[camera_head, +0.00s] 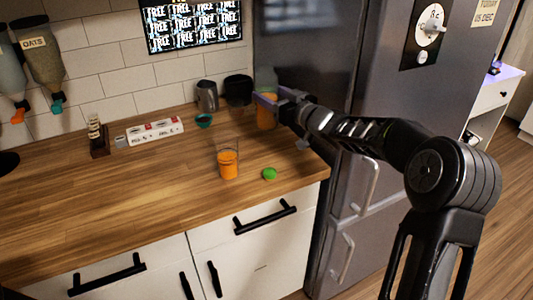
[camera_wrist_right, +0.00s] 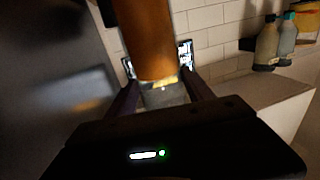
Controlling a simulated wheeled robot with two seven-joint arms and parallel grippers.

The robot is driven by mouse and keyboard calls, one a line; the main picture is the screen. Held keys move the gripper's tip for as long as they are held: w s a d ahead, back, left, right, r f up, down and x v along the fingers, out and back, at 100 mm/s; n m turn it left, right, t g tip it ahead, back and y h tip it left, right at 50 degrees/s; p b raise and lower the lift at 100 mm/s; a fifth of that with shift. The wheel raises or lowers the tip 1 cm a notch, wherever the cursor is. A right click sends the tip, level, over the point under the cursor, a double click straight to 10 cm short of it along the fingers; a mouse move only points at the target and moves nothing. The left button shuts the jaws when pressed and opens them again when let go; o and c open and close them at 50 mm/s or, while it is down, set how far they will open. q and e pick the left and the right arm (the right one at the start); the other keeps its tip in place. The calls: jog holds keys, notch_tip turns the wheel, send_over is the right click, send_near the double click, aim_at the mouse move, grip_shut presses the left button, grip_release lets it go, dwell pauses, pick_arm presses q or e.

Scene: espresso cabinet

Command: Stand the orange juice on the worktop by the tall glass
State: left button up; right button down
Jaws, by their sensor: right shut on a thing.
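The orange juice bottle (camera_head: 267,117) is at the back right of the worktop (camera_head: 100,205), close to the fridge, and looks upright. Its lower part is orange and its upper part clear. My right gripper (camera_head: 272,97) is shut around it. In the right wrist view the orange juice bottle (camera_wrist_right: 147,38) is between my right gripper's fingers (camera_wrist_right: 160,88). I cannot tell whether its base touches the worktop. The tall glass (camera_head: 228,162) stands nearer the front edge, with orange liquid in its lower part. My left gripper is out of view.
A green cap (camera_head: 269,173) lies right of the glass. A teal bowl (camera_head: 204,121), a grey jug (camera_head: 207,96) and a black container (camera_head: 238,90) stand behind. A white box (camera_head: 155,131) is farther left. The fridge (camera_head: 345,75) bounds the right; the left front worktop is clear.

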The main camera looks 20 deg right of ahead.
aim_at(274, 127)
jog(key=shift+f, duration=2.95)
jog(key=shift+f, duration=1.9)
jog(key=shift+f, duration=0.2)
jog(key=shift+c, duration=2)
grip_release()
